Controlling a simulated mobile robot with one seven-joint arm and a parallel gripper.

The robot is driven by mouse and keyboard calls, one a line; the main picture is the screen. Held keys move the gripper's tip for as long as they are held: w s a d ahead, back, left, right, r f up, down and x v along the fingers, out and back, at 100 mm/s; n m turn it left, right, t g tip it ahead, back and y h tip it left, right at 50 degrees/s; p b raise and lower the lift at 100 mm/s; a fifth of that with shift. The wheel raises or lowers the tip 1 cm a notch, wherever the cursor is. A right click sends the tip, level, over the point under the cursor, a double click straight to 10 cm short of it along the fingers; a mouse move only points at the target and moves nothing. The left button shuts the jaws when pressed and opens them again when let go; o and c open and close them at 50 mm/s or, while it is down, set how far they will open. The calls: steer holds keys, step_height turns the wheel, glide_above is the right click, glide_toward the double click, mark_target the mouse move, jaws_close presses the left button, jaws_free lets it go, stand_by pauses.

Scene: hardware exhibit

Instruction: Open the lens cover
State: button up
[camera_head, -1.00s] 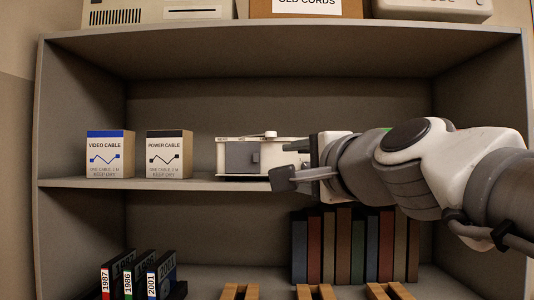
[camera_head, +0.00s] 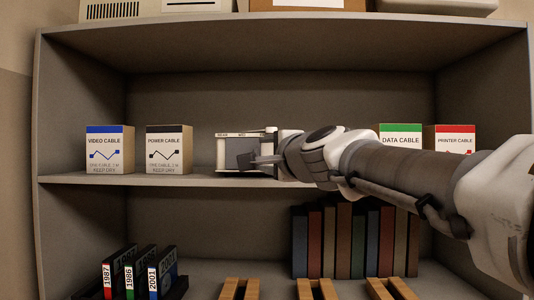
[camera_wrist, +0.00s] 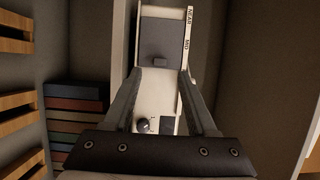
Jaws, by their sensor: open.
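A pale camera-like device (camera_head: 226,135) stands on the middle shelf, with a dark grey lens cover (camera_head: 232,150) on its front. The wrist view shows the cover (camera_wrist: 172,32) with a small raised tab (camera_wrist: 159,61). My gripper (camera_head: 258,160) is at the device's right front and hides much of that side. In the wrist view my gripper (camera_wrist: 160,74) is open, its two fingers spread over the device's face. The fingertips lie on either side, just short of the tab. Nothing is held. Whether the fingers touch the device cannot be told.
Video cable (camera_head: 109,150) and power cable (camera_head: 168,150) boxes stand left of the device. Data cable (camera_head: 400,137) and printer cable (camera_head: 456,139) boxes stand to the right, behind my arm. Books (camera_head: 343,242) fill part of the lower shelf (camera_head: 215,275).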

mark_target(260, 154)
steer(key=shift+x, duration=2.45)
jaws_close()
